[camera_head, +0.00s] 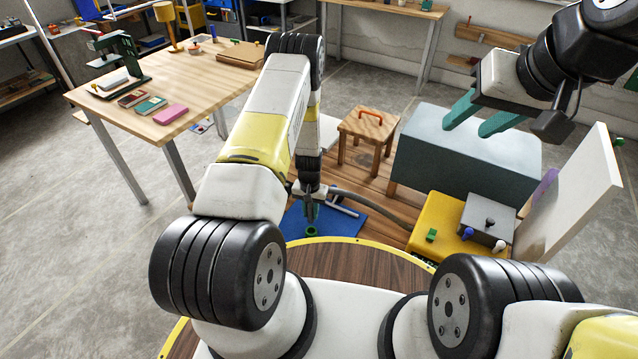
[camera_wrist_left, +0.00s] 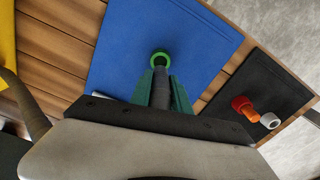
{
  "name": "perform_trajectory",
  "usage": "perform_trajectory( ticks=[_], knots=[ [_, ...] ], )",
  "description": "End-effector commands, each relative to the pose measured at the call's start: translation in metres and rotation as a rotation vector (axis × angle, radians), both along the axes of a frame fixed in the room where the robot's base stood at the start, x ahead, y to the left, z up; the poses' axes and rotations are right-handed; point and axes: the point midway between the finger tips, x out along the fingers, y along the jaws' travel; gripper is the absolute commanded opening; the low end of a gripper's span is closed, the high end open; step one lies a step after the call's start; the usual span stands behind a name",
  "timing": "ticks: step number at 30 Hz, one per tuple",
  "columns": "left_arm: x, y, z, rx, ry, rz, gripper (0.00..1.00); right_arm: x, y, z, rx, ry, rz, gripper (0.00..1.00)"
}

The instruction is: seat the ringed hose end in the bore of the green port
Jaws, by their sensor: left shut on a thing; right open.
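The green port (camera_head: 311,231) is a small ring standing on the blue mat (camera_head: 293,225). In the left wrist view the port (camera_wrist_left: 160,55) lies just beyond my left fingertips, on the blue mat (camera_wrist_left: 165,20). My left gripper (camera_head: 312,208) points down and is shut on the dark grey hose end (camera_wrist_left: 160,88), whose tip lines up with the port. I cannot tell whether the tip is inside the bore; the ring on the hose end is not clear. My right gripper (camera_head: 484,121) is open and empty, with teal fingers, high above the grey-blue box.
The grey hose (camera_head: 375,207) runs right from near my left gripper. A yellow platform (camera_head: 436,222) with a grey box (camera_head: 488,217) stands to the right. A wooden stool (camera_head: 368,131) stands behind.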

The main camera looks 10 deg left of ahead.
Motion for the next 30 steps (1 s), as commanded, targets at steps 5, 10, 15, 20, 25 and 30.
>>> perform_trajectory(
  ticks=[5,10,15,20,25,30],
  knots=[
    [-0.001,0.0,-0.018,0.0,0.0,0.0,0.0,0.0,0.0,0.0,0.0,0.0,0.0,0.45],
    [0.0,0.0,-0.033,0.0,0.0,0.0,0.0,0.0,0.0,0.0,0.0,0.0,0.0,0.45],
    [0.0,0.0,-0.044,0.0,0.0,0.0,0.0,0.0,0.0,0.0,0.0,0.0,0.0,0.45],
    [0.0,0.0,-0.048,0.0,-0.001,0.0,0.0,0.0,0.0,0.0,0.0,0.0,0.0,0.45],
    [0.0,0.0,-0.049,0.0,-0.001,0.0,0.0,0.0,0.0,0.0,0.0,0.0,0.0,0.45],
    [0.0,0.0,-0.049,0.0,-0.001,0.0,0.0,0.0,0.0,0.0,0.0,0.0,0.0,0.45]
  ],
)
